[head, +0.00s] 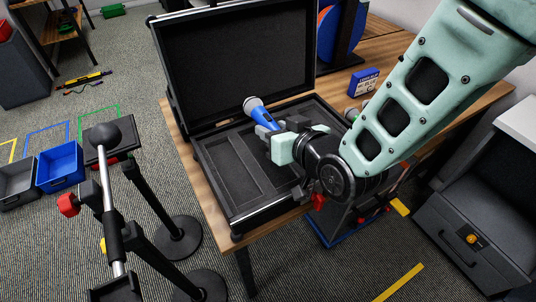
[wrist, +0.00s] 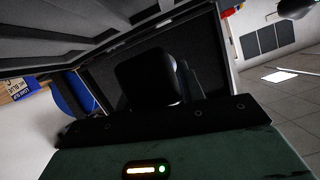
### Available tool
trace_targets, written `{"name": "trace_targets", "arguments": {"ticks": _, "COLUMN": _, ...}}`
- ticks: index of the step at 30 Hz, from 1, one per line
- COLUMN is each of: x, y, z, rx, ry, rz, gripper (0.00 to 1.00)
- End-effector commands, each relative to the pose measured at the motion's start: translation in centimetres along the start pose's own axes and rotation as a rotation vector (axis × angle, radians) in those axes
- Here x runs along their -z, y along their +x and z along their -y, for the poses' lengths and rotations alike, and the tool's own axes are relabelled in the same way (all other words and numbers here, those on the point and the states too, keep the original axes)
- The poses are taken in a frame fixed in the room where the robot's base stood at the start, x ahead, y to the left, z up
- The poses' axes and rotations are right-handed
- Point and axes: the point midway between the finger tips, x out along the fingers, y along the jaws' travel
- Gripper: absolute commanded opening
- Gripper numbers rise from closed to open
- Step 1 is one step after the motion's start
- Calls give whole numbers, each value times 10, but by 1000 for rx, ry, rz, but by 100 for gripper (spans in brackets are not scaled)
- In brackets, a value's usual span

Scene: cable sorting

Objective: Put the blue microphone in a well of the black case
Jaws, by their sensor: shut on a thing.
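The blue microphone (head: 262,114) has a blue body and a pale grey head. It shows in the head view above the open black case (head: 215,163), with its head toward the upper left. My gripper (head: 270,135) is shut on the microphone's body, over the case's foam tray. The case's lid (head: 238,60) stands open at the back. A long empty well (head: 237,165) shows in the left part of the foam. My arm and gripper hide much of the right part. In the wrist view the microphone cannot be made out with certainty.
The case stands on a wooden table (head: 177,132). A blue box (head: 364,82) lies to its right, behind my arm. Black stands (head: 110,195) rise at the left front. Blue and grey bins (head: 60,165) are on the floor at left.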

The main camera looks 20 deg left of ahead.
Motion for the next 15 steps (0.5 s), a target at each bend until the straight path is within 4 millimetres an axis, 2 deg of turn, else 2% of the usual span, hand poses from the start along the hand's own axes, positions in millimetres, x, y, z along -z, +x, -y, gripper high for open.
{"name": "trace_targets", "arguments": {"ticks": 3, "x": -18, "y": 8, "z": -3, "rx": 0, "ry": 0, "rz": 2, "gripper": 8}}
{"name": "trace_targets", "arguments": {"ticks": 11, "x": -39, "y": 16, "z": -8, "rx": 1, "ry": -1, "rz": -1, "gripper": 8}}
{"name": "trace_targets", "arguments": {"ticks": 15, "x": -57, "y": 24, "z": -11, "rx": 1, "ry": 0, "rz": 1, "gripper": 8}}
